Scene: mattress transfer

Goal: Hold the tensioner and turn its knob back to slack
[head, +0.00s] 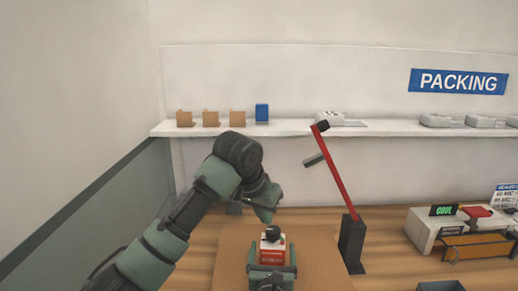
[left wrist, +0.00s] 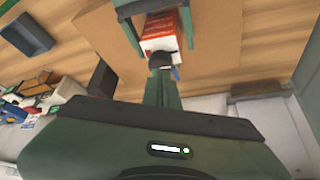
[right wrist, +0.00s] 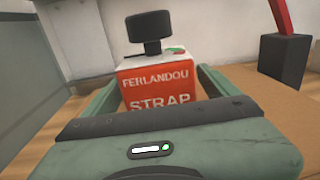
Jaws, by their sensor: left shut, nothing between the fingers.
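The tensioner (head: 271,250) is a white and red box with a black knob (head: 272,233) on top. It stands upright on the brown board at the bench front, and its red label reads "FERLANDOU STRAP" in the right wrist view (right wrist: 158,85).
A red lever on a black post (head: 352,240) stands right of the tensioner. A white device with a green "COOL" display (head: 443,211) is further right. A shelf (head: 290,129) at the back holds small tan boxes and a blue box (head: 262,113).

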